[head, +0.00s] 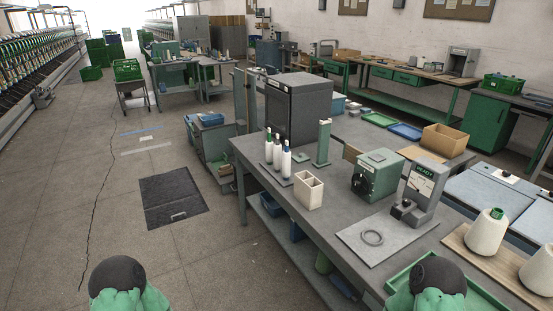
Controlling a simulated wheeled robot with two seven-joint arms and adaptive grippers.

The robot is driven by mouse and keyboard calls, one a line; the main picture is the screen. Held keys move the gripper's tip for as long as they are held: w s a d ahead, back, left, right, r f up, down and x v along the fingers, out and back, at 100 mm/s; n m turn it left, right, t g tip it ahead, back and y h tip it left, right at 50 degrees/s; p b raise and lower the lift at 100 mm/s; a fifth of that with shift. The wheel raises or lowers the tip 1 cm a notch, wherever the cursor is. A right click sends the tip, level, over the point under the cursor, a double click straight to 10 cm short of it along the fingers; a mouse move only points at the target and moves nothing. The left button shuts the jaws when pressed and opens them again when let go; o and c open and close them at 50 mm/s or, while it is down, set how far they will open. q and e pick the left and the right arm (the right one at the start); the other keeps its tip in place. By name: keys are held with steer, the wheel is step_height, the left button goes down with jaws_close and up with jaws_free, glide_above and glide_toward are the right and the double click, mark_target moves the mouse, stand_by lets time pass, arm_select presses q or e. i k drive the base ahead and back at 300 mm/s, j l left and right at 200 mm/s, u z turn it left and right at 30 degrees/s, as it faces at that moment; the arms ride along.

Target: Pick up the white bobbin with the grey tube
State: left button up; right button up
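Three slim white bobbins stand upright in a row on a small dark base on the grey workbench (322,219): a left bobbin (268,150), a middle bobbin (277,157) and a right bobbin (286,164). Narrow tube ends stick out of their tops. They are small here; the middle one looks green and the right one bluish grey, and the left one's colour is hard to tell. Nothing touches the bobbins. Only rounded green and black parts of my two arms show at the bottom edge; neither gripper is in view.
Near the bobbins stand a dark cabinet (297,108), a green post (324,143) and a cream divided box (309,191). A green device (377,175) and a grey gauge (419,195) stand to the right. Large yarn cones (487,233) sit far right. The floor left of the bench is open.

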mark_target(278, 147)
steer(key=i+z, duration=0.1)
steer(key=z, duration=0.3)
steer(key=j+z, duration=0.15)
steer(key=z, duration=0.3)
steer(key=i+j+z, duration=0.1)
steer(key=z, duration=0.3)
steer(key=j+z, duration=0.1)
steer(key=z, duration=0.35)
steer(key=j+z, duration=0.2)
steer(key=j, duration=0.25)
steer(key=j+z, duration=0.25)
steer(key=j, duration=0.25)
steer(key=j+z, duration=0.2)
steer(key=j, duration=0.3)
steer(key=j+z, duration=0.2)
steer(key=j, duration=0.25)
steer(key=k+j+z, duration=0.2)
steer(key=j, duration=0.25)
steer(key=k+j+z, duration=0.1)
steer(key=j+z, duration=0.15)
steer(key=j, duration=0.2)
